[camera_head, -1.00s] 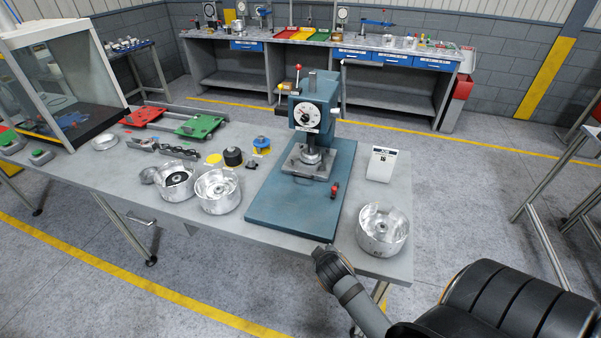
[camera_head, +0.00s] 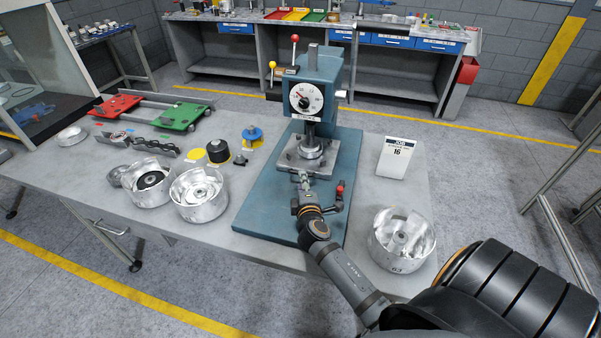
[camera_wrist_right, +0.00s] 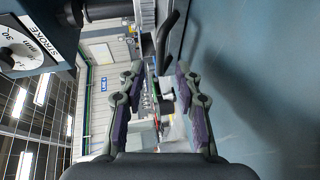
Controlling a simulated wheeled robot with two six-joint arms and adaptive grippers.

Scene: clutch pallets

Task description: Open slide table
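The slide table looks like the grey metal plate (camera_head: 290,164) under the ram of the teal press (camera_head: 322,88). It lies over the blue base plate (camera_head: 270,205). My right gripper (camera_head: 318,190) is just in front of the slide table, low over the base plate. Its fingers are spread apart with a gap between them in the right wrist view (camera_wrist_right: 157,85). A small red part (camera_head: 340,188) shows beside its right finger. A dark lever (camera_wrist_right: 167,40) shows beyond the fingertips. I cannot tell whether the fingers touch anything. My left gripper is out of view.
A silver round housing (camera_head: 402,240) and a white JOB sign (camera_head: 395,158) stand right of the press. The bench's front edge is close.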

